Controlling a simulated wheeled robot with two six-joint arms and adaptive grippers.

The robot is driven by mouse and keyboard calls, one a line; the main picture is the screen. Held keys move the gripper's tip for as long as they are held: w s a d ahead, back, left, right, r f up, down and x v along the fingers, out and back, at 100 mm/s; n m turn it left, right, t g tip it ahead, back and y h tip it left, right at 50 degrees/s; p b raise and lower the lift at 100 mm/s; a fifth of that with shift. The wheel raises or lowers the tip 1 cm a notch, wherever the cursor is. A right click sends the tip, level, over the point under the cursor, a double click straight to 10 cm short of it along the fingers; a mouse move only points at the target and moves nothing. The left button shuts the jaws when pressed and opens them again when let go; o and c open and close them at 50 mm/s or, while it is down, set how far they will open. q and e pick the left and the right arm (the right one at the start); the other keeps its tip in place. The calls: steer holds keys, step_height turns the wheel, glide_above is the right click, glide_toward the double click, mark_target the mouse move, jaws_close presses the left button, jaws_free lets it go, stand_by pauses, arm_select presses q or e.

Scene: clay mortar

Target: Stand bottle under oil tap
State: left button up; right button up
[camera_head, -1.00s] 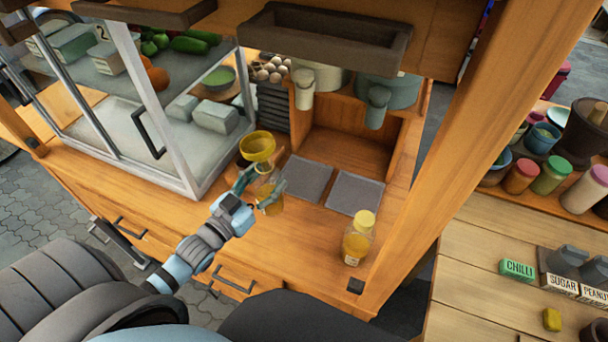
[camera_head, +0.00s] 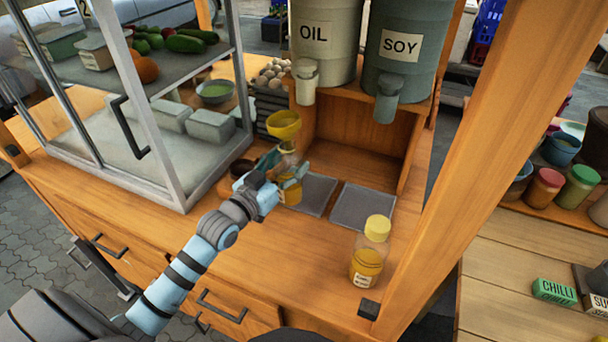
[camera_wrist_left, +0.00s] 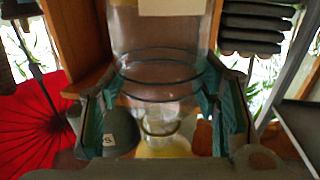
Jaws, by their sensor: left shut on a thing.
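My left gripper (camera_head: 288,180) is shut on a glass bottle (camera_head: 290,193) with yellow content low in it. A yellow funnel (camera_head: 284,124) sits above the bottle's neck. The held bottle is roughly upright, at the left edge of the left grey mat (camera_head: 315,192); I cannot tell whether its base touches anything. The oil tap (camera_head: 304,84), under the OIL container (camera_head: 325,42), is above and just right of the funnel. In the left wrist view, the clear bottle (camera_wrist_left: 160,70) is between the teal finger pads (camera_wrist_left: 160,120). My right gripper is not in view.
A yellow-capped bottle (camera_head: 368,262) stands at the counter's front right. The SOY container (camera_head: 410,45) and its tap (camera_head: 386,100) are above the right grey mat (camera_head: 362,208). A glass case (camera_head: 150,110) stands left; a wooden post (camera_head: 470,150) rises right. Both mats look clear on top.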

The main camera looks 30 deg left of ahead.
arm_select(q)
steer(key=w+f+b, duration=0.3)
steer(key=w, duration=0.4)
steer(key=shift+w+d+f+b, duration=0.2)
steer(key=shift+w+d+b, duration=0.1)
steer(key=shift+d, duration=0.1)
steer(key=shift+s+f, duration=0.1)
steer(key=o, duration=0.9)
steer(key=shift+f, duration=0.15)
steer(key=o, duration=0.5)
steer(key=shift+c, duration=0.2)
